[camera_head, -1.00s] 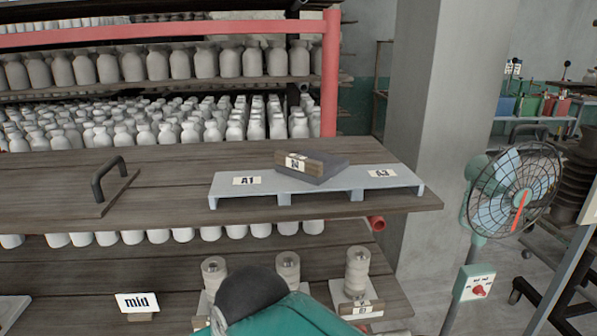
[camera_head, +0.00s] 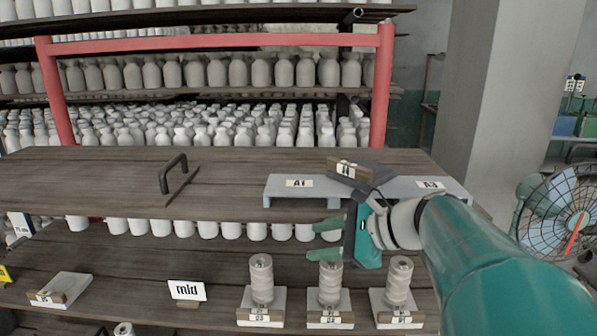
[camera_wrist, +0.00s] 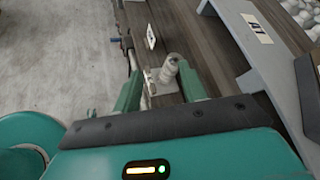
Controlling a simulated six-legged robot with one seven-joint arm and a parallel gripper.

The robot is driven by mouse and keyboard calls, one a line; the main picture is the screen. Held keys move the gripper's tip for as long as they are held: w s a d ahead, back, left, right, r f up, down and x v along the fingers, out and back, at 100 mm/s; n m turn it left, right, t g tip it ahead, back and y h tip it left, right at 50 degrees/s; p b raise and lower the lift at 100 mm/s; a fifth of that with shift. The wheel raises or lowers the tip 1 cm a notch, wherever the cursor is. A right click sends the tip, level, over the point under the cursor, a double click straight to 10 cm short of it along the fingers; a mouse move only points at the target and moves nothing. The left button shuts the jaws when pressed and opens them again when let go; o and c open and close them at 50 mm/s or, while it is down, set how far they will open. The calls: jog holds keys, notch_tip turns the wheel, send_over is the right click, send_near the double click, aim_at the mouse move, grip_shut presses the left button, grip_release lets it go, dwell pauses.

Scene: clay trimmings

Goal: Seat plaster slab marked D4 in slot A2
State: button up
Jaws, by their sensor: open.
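A pale slab (camera_head: 62,288) lies at the left of the lower shelf; its tag is too small to read surely, so I cannot tell whether it is D4. The grey rack (camera_head: 283,190) stands on the upper board, with tags A1 and A3 showing. A dark block (camera_head: 374,176) with a tag lies tilted across its middle, where A2 would be, hiding any tag there. My gripper (camera_head: 327,239) is open and empty, in front of the rack and above the lower shelf. In the wrist view, its fingers (camera_wrist: 160,86) point toward a slab bearing a spool-like stack.
Slabs tagged D3 (camera_head: 260,317), D2 (camera_head: 330,320) and D1 (camera_head: 400,321) bear spool-like stacks on the lower shelf. A "mid" sign (camera_head: 188,291) stands left of them. A dark handle (camera_head: 173,174) rises from the upper board. A fan (camera_head: 556,215) stands at right.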

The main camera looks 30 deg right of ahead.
jog(key=s+d+r+m+t+h, duration=0.15)
jog(key=d+r+m+t, duration=0.35)
jog(key=d, duration=0.6)
jog(key=m+t+h, duration=0.2)
jog(key=m, duration=0.3)
send_near(355, 165)
jog(key=shift+y, duration=0.25)
jog(key=w, duration=0.3)
jog(key=w+a, duration=0.1)
jog(key=w, duration=0.6)
jog(key=shift+a, duration=0.4)
grip_shut()
